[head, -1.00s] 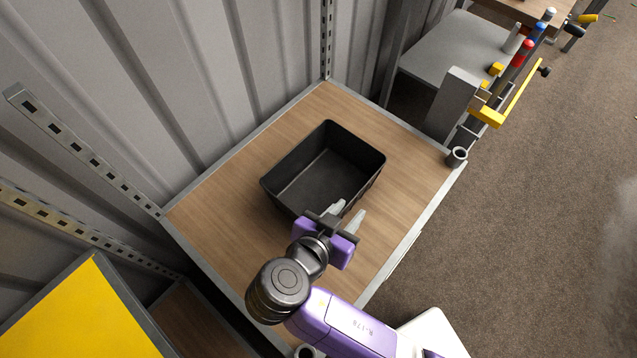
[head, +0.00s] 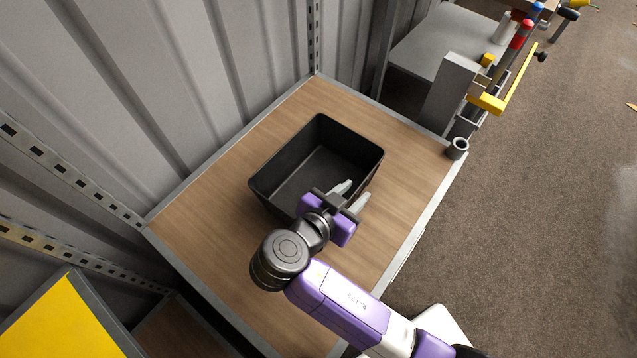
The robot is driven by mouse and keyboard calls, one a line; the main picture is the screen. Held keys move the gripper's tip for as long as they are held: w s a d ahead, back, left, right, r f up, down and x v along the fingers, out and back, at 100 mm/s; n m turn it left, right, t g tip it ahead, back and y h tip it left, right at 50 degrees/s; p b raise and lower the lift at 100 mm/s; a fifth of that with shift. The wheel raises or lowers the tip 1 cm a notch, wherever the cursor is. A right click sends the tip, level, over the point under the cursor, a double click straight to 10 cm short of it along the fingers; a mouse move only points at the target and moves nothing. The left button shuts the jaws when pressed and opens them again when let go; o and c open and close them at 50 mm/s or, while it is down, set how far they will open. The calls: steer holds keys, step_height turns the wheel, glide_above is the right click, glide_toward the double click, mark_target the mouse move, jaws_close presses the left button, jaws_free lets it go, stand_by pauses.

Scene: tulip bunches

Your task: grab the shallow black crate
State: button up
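The shallow black crate (head: 268,184) stands empty and upright on the wooden shelf top (head: 200,225). My gripper (head: 353,194) is at the crate's near right side, its two pale fingers spread apart with a gap between them. One finger overlaps the crate's near wall in the picture and the other shows over the wood just outside it. I cannot tell whether either finger touches the wall. My gripper and wrist hide part of the crate's near rim and corner.
A corrugated grey wall (head: 150,90) and slotted metal posts (head: 314,40) border the shelf. A grey block and yellow bar (head: 487,104) stand beyond its right corner. A yellow panel (head: 65,320) is at lower left. Bare wood surrounds the crate.

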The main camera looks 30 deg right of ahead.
steer(key=shift+w+d+f, duration=0.15)
steer(key=shift+d+f, duration=0.1)
steer(key=shift+d, duration=0.1)
jaws_close()
stand_by(1.2)
